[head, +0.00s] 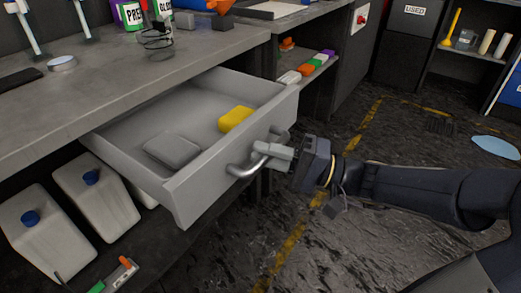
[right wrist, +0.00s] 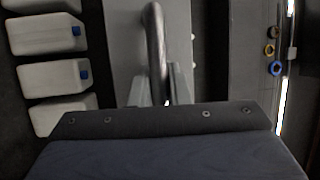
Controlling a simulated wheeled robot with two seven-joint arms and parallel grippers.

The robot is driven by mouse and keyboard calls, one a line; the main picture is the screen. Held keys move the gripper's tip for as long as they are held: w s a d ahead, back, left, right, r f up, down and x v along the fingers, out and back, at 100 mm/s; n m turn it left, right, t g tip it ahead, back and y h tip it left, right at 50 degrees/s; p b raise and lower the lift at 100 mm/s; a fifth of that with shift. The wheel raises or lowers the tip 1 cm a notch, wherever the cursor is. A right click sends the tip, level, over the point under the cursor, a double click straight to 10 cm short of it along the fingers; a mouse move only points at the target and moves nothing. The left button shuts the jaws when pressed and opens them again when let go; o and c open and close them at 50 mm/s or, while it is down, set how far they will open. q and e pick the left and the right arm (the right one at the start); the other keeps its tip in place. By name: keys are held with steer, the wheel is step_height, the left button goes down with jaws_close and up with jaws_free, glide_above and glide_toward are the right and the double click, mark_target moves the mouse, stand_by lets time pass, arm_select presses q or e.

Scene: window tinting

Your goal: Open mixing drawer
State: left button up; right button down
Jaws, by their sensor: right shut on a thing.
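The grey mixing drawer (head: 187,197) stands pulled out from under the workbench in the head view. A yellow block (head: 235,119) and a grey block (head: 171,150) lie inside it. A curved metal handle (head: 243,169) is on its front; it also shows in the right wrist view as a vertical bar (right wrist: 156,45). My right gripper (head: 268,152) is shut on the handle, its fingers either side of the bar in the right wrist view (right wrist: 154,92). My left gripper is not in view.
The grey workbench top (head: 110,95) is above the drawer. White jugs with blue caps (head: 95,190) stand on the shelf below, left. A shelf with coloured items (head: 308,68) is behind the drawer. Dark floor with yellow lines (head: 290,242) lies open to the right.

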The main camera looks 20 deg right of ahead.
steer(key=c, duration=1.6)
jaws_free()
steer(key=shift+c, duration=0.2)
steer(key=p+v, duration=0.1)
steer(key=v, duration=0.7)
steer(key=shift+a, duration=0.1)
